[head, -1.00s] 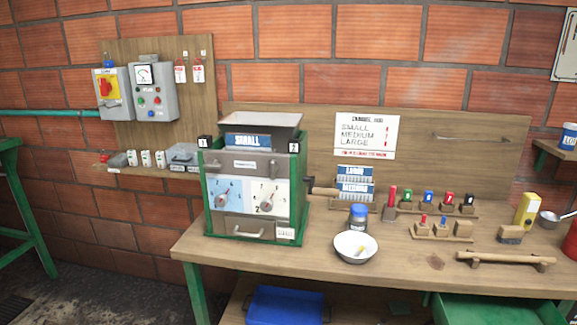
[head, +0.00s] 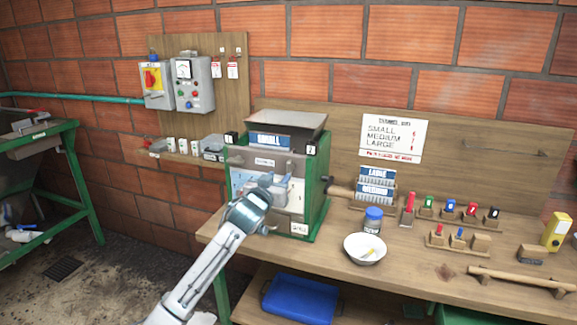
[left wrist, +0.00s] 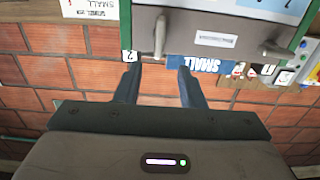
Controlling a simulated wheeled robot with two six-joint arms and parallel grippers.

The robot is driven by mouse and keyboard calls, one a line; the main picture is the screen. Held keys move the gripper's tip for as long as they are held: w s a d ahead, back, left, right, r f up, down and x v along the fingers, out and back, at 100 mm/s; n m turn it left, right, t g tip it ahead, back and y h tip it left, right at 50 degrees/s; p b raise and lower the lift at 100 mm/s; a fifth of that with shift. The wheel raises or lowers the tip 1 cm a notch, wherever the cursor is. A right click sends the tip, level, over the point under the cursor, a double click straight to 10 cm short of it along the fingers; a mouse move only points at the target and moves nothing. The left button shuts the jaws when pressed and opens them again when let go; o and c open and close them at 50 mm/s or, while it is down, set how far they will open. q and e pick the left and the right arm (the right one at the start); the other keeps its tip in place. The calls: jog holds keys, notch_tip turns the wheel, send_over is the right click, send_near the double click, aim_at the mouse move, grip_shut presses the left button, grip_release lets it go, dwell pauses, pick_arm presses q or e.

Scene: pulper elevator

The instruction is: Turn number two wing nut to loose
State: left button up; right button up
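The pulper (head: 318,190) stands on the left end of the bench, with a brown strip, a blue SMALL plate (head: 270,142) and number tags on its front. In the left wrist view, which is upside down, the number two tag (left wrist: 129,56) shows beside a grey wing nut (left wrist: 160,32). A second wing nut (left wrist: 276,50) is farther right. My left gripper (left wrist: 160,68) is open and empty. The number two wing nut lines up with the gap between its fingertips; contact cannot be told. In the head view my left gripper (head: 268,181) covers part of the pulper's front.
A white bowl (head: 365,249) and a blue-capped jar (head: 373,219) stand right of the pulper. Small coloured pieces on wooden holders (head: 455,214) stand farther right. Control boxes (head: 190,85) hang on the wall board at left. A green stand (head: 85,190) is at far left.

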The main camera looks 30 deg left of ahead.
aim_at(288, 167)
pick_arm(q)
jog(key=p+x, duration=0.2)
jog(key=x, duration=0.5)
jog(key=shift+d+r, duration=0.1)
jog(key=shift+d, duration=0.05)
jog(key=shift+w+p, duration=0.35)
jog(key=shift+w, duration=0.2)
grip_shut()
